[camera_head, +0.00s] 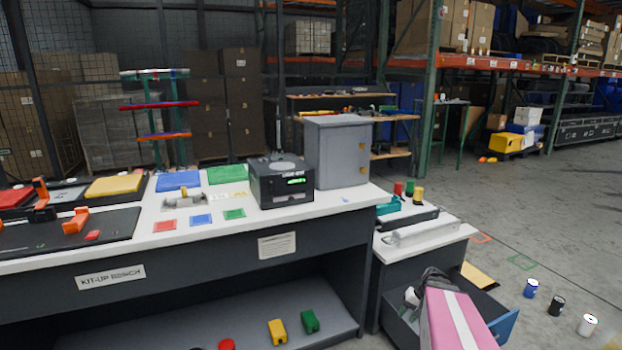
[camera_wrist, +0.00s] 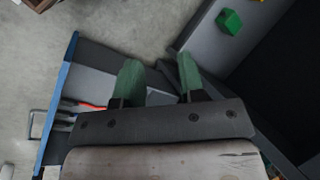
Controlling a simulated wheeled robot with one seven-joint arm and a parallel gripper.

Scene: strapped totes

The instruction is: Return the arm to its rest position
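My arm (camera_head: 456,318), pink with a white stripe, reaches in from the lower right of the head view. It is extended over the open drawer (camera_head: 507,327), which has a blue front. My gripper (camera_head: 411,298) is small and partly hidden by the arm there. In the wrist view, the green fingers of my gripper (camera_wrist: 160,76) stand apart with nothing held between them.
The kit-up bench (camera_head: 275,220) stands left, with a dark machine (camera_head: 281,182) and grey cabinet (camera_head: 337,152) on top. A green block (camera_head: 310,321) and yellow block (camera_head: 277,332) sit on its lower shelf. Several small cans stand on the floor at right. Open floor lies beyond.

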